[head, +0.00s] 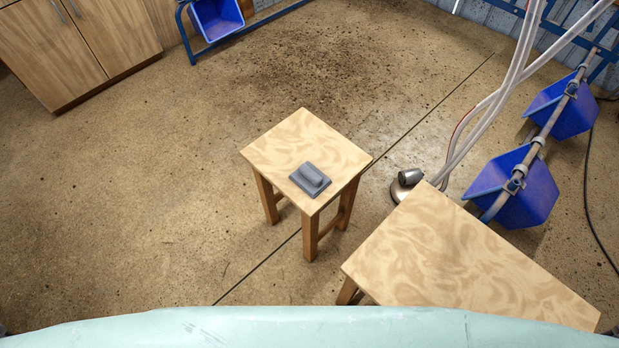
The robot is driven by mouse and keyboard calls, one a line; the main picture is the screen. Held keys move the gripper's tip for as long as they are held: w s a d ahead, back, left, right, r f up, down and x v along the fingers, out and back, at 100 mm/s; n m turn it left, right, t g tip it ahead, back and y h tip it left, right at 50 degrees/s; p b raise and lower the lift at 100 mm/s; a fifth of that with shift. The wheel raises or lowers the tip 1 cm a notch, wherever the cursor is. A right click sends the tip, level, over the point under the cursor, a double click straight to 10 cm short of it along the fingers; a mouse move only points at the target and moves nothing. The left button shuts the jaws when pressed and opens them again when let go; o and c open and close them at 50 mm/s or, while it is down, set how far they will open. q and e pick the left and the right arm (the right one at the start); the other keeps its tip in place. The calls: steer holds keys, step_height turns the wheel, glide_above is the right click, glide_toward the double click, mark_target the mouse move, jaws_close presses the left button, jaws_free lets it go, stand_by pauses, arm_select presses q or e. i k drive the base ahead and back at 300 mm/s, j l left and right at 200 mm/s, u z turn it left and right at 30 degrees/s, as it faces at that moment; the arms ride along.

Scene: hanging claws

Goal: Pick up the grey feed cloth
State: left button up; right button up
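A small dark grey object with a raised, rounded block on a flat base (311,180) lies on a small wooden table (290,135). It is the only grey thing on that table, and it looks like the grey feed cloth, folded. It sits near the table's front right edge, with bare tabletop behind it. Neither of my grippers shows in the head view, so nothing is seen touching the cloth.
A larger wooden table (460,260) stands at the front right, its top bare. Behind it are a metal claw cluster (408,178), pale hoses (490,100) and blue bins (515,190) on rails. A wooden cabinet (80,45) stands at the back left. The floor at left is clear.

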mark_target(311, 180)
steer(key=i+j+z, duration=0.15)
steer(key=j+z, duration=0.3)
steer(key=j, duration=0.35)
steer(key=j+z, duration=0.45)
steer(key=j, duration=0.35)
